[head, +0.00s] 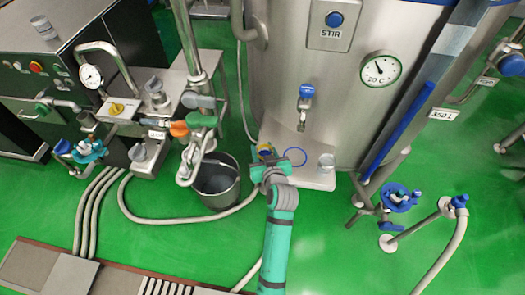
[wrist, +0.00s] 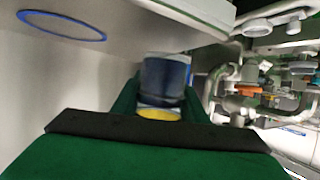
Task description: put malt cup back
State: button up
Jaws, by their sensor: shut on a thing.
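My gripper (wrist: 163,98) is shut on a small cup (wrist: 165,75) with a dark blue-grey side and a yellow end facing the wrist camera. I take it to be the malt cup; no label is readable. In the head view my gripper (head: 268,163) is at the left edge of the steel shelf (head: 312,178), and the yellow of the cup (head: 264,149) shows just beyond it. A blue ring mark (head: 295,156) on the shelf is empty, right of my gripper. The ring also shows at the upper left of the wrist view (wrist: 62,26).
A clear or grey cup (head: 326,162) stands at the shelf's right. A tap with a blue knob (head: 305,97) hangs above the shelf from the large tank (head: 275,75). A bucket (head: 216,188) stands on the floor to the left, near hoses and valves.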

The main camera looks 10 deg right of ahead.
jog(key=shift+s+f, duration=0.15)
jog(key=shift+f, duration=0.65)
jog(key=shift+d, duration=0.1)
jog(key=shift+f, duration=0.15)
jog(key=o, duration=1.3)
